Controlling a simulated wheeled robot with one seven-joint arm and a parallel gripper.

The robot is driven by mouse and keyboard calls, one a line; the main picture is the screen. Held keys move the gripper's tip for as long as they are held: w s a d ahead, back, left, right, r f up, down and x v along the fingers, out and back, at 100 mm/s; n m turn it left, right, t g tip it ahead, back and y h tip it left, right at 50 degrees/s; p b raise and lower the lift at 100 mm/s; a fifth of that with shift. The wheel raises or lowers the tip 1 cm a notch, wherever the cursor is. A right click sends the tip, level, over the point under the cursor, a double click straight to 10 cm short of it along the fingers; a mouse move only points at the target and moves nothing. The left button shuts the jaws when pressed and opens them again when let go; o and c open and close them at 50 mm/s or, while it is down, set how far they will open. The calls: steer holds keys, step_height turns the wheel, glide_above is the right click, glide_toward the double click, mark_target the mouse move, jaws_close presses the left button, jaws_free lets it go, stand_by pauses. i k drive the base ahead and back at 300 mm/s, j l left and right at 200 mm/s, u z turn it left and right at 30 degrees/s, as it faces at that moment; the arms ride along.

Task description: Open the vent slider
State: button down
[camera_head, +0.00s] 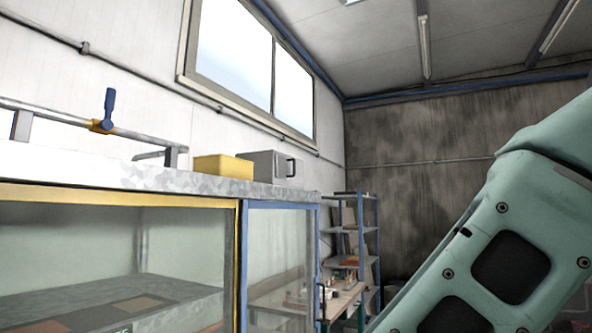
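I cannot tell for sure which part is the vent slider. A blue lever (109,108) stands upright on a yellow fitting (101,127) on a grey pipe (141,136) above the cabinet at the left. Below, a cabinet has a yellow-framed glass front (75,250) and, to its right, a narrower blue-framed glass panel (281,260). A teal arm link of mine (510,265) fills the lower right. My gripper is outside the picture, so its state and its distance from these parts are hidden.
A yellow box (223,168) and a grey box (270,167) sit on the cabinet's speckled top (120,174). A blue-framed shelf rack (357,235) and a wooden table (345,300) with small items stand behind. A wide window (250,60) is high on the left wall.

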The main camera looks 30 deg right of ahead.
mark_target(282, 162)
steer(key=z, duration=0.5)
steer(key=i+l, duration=0.15)
steer(key=i, duration=0.25)
steer(key=i+l, duration=0.2)
steer(key=i, duration=0.15)
steer(key=i+l, duration=0.15)
steer(key=i, duration=0.25)
